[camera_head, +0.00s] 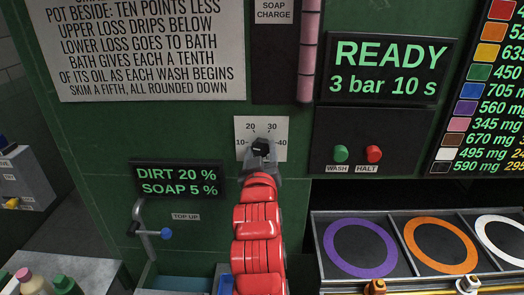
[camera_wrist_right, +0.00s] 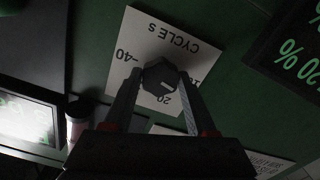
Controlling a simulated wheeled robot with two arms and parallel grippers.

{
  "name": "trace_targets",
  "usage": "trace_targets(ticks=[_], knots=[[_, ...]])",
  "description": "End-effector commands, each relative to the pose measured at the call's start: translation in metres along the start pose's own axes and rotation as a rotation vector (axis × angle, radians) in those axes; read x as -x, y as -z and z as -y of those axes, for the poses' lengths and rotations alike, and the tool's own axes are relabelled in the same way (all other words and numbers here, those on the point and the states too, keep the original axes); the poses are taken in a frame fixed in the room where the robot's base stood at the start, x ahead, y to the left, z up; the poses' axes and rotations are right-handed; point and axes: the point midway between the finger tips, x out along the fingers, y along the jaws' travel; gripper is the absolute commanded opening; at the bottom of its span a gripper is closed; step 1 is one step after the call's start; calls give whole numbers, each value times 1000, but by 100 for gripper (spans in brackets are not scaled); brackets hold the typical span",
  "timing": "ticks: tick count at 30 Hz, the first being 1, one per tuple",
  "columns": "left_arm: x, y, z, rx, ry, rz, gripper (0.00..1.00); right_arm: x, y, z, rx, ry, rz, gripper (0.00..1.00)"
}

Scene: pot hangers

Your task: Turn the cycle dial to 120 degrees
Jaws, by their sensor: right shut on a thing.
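The cycle dial is a black faceted knob (camera_head: 261,145) on a white plate (camera_head: 243,128) marked 10, 20, 30 and 40 on the green panel. My right gripper (camera_head: 260,154) is shut on the knob from the front, and its arm comes up from the bottom of the head view. In the wrist view, the two fingers (camera_wrist_right: 159,88) press on either side of the knob (camera_wrist_right: 160,70). A small pale mark shows on the knob's face, but its exact reading is hard to tell. The plate (camera_wrist_right: 140,35) appears upside down there, reading "CYCLE s". My left gripper is not in view.
Green WASH (camera_head: 341,153) and red HALT (camera_head: 374,154) buttons sit right of the dial, below a READY display (camera_head: 386,68). A dirt and soap display (camera_head: 178,184) is at lower left, above a tap (camera_head: 143,222). Trays with coloured rings (camera_head: 318,243) lie at lower right.

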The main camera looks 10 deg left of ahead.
Motion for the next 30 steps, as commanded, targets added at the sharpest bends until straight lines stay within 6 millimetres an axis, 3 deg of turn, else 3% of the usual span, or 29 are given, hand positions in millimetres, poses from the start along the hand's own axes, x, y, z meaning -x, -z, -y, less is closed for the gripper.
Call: trace_targets(ticks=[6, 18, 24, 30], knots=[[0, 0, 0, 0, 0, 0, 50, 0, -2, 1, -535, 3, 5, 0], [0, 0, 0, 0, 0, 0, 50, 0, -1, 0, -1442, -1, 3, 0], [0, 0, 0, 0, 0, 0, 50, 0, -1, 0, -1683, -2, 1, 0], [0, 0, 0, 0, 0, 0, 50, 0, -1, 0, -1697, -2, 1, 0]])
